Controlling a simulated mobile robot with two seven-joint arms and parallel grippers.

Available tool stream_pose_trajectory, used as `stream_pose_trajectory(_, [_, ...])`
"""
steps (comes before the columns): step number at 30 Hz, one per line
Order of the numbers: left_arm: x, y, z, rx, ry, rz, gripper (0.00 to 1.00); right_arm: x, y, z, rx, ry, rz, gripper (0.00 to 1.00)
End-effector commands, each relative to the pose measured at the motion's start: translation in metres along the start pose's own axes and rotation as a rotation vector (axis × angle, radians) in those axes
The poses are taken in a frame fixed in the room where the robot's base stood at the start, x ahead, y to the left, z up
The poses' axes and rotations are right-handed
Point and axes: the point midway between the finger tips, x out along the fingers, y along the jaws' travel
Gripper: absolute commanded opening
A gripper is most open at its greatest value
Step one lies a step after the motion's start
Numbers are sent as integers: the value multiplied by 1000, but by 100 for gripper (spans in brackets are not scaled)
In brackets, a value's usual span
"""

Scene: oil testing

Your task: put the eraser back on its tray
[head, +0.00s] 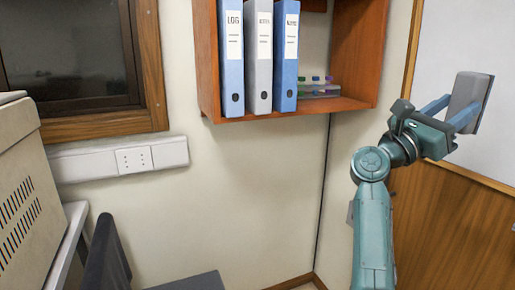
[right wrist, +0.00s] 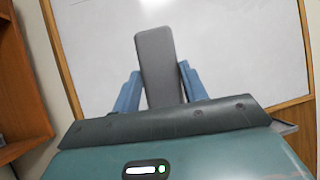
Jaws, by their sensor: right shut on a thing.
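A grey eraser (head: 471,97) is held between the blue fingers of my right gripper (head: 463,108), in front of the whiteboard (head: 437,60). In the right wrist view the eraser (right wrist: 157,62) stands upright between the two fingers of the right gripper (right wrist: 160,90), with the whiteboard (right wrist: 235,50) behind it. I cannot tell whether the eraser touches the board. The tray is not clearly visible; a small grey ledge (right wrist: 284,127) shows at the board's lower right edge, partly hidden by my gripper. My left gripper is not in view.
A wooden shelf (head: 345,60) with binders (head: 259,55) and small capped bottles (head: 316,80) is left of the board. Wood panelling (head: 440,215) lies below the board. A dark chair (head: 105,255) and a beige machine (head: 30,190) stand at the left.

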Motion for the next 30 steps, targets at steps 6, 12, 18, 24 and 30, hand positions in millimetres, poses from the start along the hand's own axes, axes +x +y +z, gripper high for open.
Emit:
stream_pose_trajectory(6, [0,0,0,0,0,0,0,61,-39,0,-85,-14,-153,25])
stream_pose_trajectory(12, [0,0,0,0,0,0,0,108,-77,10,-165,-22,-284,25])
stream_pose_trajectory(18, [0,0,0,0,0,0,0,138,-106,24,-225,-27,-382,25])
stream_pose_trajectory(24, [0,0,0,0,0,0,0,155,-126,37,-266,-32,-448,25])
stream_pose_trajectory(30, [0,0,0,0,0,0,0,147,-121,33,-256,-29,-420,25])
